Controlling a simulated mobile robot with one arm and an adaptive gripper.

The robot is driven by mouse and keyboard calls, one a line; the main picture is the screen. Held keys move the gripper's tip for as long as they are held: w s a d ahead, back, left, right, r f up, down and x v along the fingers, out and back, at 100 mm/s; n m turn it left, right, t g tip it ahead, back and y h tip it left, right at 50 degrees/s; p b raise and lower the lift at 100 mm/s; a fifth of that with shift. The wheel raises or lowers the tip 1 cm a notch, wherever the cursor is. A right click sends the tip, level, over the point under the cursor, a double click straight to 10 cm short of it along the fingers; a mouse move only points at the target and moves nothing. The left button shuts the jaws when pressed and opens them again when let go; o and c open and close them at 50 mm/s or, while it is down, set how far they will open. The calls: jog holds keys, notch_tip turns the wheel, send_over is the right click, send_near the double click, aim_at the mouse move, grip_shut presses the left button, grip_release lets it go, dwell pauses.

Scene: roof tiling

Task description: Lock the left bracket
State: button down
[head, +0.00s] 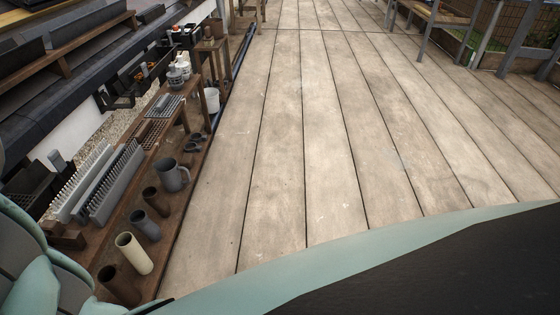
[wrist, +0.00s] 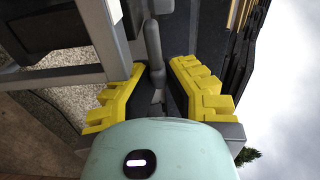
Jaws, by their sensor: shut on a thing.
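My gripper (wrist: 157,72) shows in the wrist view with its two yellow-padded fingers. Between them stands a slim grey lever (wrist: 153,42) with a rounded end, and the fingers are shut on it. Its lower part is hidden between the pads and my wrist. A grey metal bar (wrist: 102,38) of the bracket runs just left of the lever. I cannot tell from this view whether the bracket is locked. In the head view a dark bracket (head: 117,101) hangs at the roof edge; I cannot tell if it is the same one. My gripper does not show in the head view.
A white bucket (head: 211,100) stands farther back. The dark roof (wrist: 190,28) lies right of the lever.

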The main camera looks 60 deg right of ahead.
jog(key=shift+f+m+b, duration=0.15)
jog(key=shift+m+b, duration=0.25)
jog(key=c, duration=1)
grip_release()
jog(key=shift+w, duration=0.1)
jog(key=shift+v, duration=6.05)
jog(key=shift+a, duration=0.15)
